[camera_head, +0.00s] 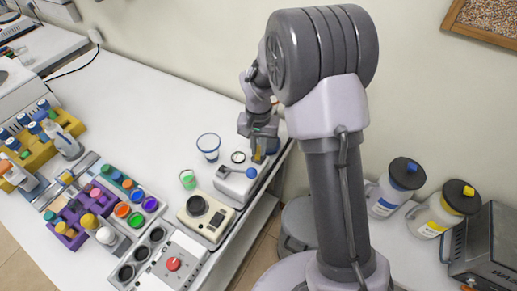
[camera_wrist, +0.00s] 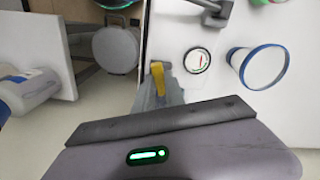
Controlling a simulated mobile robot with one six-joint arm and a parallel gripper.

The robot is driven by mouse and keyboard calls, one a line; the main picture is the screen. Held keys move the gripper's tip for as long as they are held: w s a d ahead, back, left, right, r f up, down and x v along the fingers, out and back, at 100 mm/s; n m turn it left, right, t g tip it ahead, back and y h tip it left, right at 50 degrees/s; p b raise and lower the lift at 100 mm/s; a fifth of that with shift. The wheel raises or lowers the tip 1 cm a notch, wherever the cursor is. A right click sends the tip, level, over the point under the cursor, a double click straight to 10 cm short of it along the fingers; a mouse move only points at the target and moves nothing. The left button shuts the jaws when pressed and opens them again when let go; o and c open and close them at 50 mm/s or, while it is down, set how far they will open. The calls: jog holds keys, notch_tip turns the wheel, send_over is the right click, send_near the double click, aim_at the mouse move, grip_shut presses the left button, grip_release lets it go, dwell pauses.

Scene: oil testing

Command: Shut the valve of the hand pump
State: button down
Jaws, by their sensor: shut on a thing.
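The hand pump (camera_head: 232,188) is a small white device near the bench's right edge, with a blue-tipped knob (camera_head: 251,173) on top. Its round gauge (camera_head: 238,157) stands just behind and also shows in the wrist view (camera_wrist: 197,61). The yellow valve handle (camera_head: 259,156) is beside the gauge, under my gripper (camera_head: 262,138). In the wrist view the yellow handle (camera_wrist: 163,80) lies at the tip of my grey fingers (camera_wrist: 160,98), which are shut on it. The fingers and gripper body hide the handle's lower part.
A blue-rimmed cup (camera_head: 208,147) stands left of the gauge, close to my gripper. A green-filled cup (camera_head: 188,180) and a scale-like device (camera_head: 204,217) stand in front. Bottles (camera_head: 395,187) stand beyond the bench's right edge. The back of the bench is clear.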

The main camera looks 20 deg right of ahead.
aim_at(259, 151)
jog(key=shift+m+b, duration=0.6)
jog(key=shift+m, duration=1.5)
jog(key=c, duration=1.4)
grip_release()
notch_tip(259, 151, up, 18)
jog(key=p, duration=0.5)
jog(key=shift+f, duration=0.25)
